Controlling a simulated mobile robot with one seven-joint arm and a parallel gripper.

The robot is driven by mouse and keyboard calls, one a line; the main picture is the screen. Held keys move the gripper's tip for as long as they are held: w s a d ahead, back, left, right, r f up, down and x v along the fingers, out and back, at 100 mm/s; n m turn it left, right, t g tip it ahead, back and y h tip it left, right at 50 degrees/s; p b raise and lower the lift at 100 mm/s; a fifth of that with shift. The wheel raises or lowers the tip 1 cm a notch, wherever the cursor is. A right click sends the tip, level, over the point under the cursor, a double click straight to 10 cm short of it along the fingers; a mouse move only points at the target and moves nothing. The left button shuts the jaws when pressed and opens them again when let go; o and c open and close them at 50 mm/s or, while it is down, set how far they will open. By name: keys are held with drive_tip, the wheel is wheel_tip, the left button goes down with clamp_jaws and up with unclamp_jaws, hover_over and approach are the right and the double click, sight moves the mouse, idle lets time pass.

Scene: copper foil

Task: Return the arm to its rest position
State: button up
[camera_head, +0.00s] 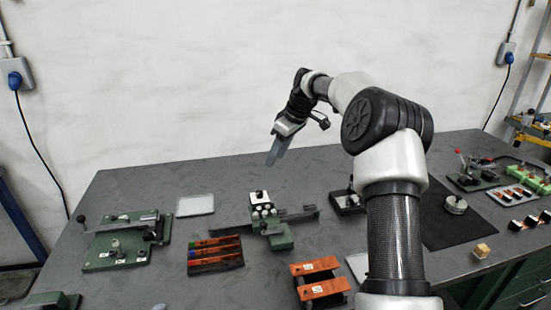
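My arm rises from the lower right of the head view, bends at a black elbow joint and reaches toward the left. My gripper (276,150) is above the back part of the grey table (330,172), pointing down. Its fingers appear as one narrow grey shape from this side, so I cannot tell whether they are open or shut. I see no object clearly held. The gripper is apart from the things on the table.
Below the gripper stands a green fixture with a white knobbed block (263,211). A green lever device (120,243), a dark tray with orange strips (215,254) and an orange-topped holder (320,281) are nearby. A black mat (455,228) lies right of my arm. The back wall is clear.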

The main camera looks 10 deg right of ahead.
drive_tip(key=s+a+r+m+h+p, duration=0.2)
drive_tip(key=s+a+r, duration=0.1)
drive_tip(key=s+r, duration=0.65)
drive_tip(key=s+a+r+m+h+p, duration=0.1)
drive_tip(key=s+a+r+p, duration=0.2)
drive_tip(key=s+r, duration=0.65)
drive_tip(key=s+f+m+t+p, duration=0.2)
drive_tip(key=s+m, duration=0.4)
drive_tip(key=s, duration=1.9)
drive_tip(key=shift+d+p, duration=0.45)
drive_tip(key=shift+p, duration=0.25)
